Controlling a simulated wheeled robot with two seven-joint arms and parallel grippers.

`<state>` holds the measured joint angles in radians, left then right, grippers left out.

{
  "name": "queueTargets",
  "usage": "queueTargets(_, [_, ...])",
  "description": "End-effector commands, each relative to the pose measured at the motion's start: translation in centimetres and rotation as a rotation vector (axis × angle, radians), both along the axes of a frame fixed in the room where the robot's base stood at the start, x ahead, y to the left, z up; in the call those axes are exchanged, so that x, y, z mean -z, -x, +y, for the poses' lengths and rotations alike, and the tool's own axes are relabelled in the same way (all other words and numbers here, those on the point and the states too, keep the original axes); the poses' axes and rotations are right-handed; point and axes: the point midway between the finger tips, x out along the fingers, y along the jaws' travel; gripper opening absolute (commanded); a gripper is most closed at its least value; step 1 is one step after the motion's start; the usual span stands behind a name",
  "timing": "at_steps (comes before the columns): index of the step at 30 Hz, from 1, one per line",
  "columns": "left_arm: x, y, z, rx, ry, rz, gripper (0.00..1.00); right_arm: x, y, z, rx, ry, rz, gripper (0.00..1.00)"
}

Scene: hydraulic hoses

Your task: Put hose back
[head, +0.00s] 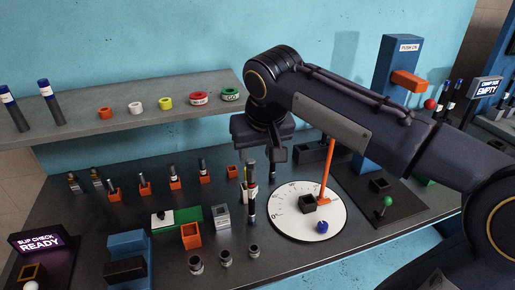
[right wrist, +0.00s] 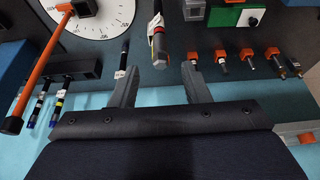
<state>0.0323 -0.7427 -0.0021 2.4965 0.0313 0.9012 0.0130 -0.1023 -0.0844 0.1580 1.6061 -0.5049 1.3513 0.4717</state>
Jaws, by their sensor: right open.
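A dark hose with a white label band (head: 252,205) stands upright near the middle of the table, left of the dial, in the head view. In the right wrist view a dark hose with a white band and a grey, orange-ringed end (right wrist: 158,40) points between my fingers, seemingly not clamped. My right gripper (head: 262,160) is open above the table, fingers pointing down; it also shows in the right wrist view (right wrist: 158,80). Several short hoses stand in a row of orange holders (head: 174,183). One orange holder (head: 232,171) looks empty. My left gripper is out of view.
A white dial with an orange lever (head: 325,175) stands right of the hose. Small cups (head: 226,257) line the front. A shelf (head: 130,118) holds coloured rings and two hoses (head: 50,101). A blue post (head: 397,65) rises behind my right arm.

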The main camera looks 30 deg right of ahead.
Motion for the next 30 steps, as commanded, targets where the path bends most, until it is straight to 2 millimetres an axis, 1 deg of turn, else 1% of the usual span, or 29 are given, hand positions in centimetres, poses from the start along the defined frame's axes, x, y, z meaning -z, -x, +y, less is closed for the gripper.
queueTargets(1, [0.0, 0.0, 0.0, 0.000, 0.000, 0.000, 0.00, -0.3, 0.1, 0.0, 0.000, 0.000, 0.000, 0.42])
queueTargets(5, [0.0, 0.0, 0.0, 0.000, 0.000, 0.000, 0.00, -0.6, 0.3, 0.1, -0.001, 0.000, 0.001, 0.42])
queueTargets(8, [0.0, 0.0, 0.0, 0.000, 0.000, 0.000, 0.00, 0.0, 1.2, 0.1, -0.013, -0.012, 0.003, 0.42])
queueTargets(11, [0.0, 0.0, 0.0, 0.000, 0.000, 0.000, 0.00, 2.1, 4.1, 0.2, -0.053, -0.056, 0.003, 0.42])
queueTargets(12, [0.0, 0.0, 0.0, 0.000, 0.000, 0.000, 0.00, 3.4, 5.7, 0.5, -0.074, -0.084, -0.001, 0.42])
queueTargets(14, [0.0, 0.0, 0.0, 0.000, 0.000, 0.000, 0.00, 5.7, 8.3, 1.1, -0.104, -0.134, -0.011, 0.42])
queueTargets(15, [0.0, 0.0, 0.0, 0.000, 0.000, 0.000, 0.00, 7.2, 10.0, 1.7, -0.123, -0.172, -0.023, 0.42])
queueTargets(18, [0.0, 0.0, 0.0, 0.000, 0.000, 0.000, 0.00, 10.8, 13.5, 3.3, -0.149, -0.258, -0.059, 0.42])
queueTargets(21, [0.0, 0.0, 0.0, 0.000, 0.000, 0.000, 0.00, 13.6, 15.9, 4.8, -0.160, -0.324, -0.097, 0.42])
queueTargets(25, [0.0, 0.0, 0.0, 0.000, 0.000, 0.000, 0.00, 15.4, 17.3, 6.0, -0.163, -0.368, -0.125, 0.42])
queueTargets(30, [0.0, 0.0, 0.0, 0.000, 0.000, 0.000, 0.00, 15.8, 17.5, 6.2, -0.164, -0.375, -0.130, 0.42])
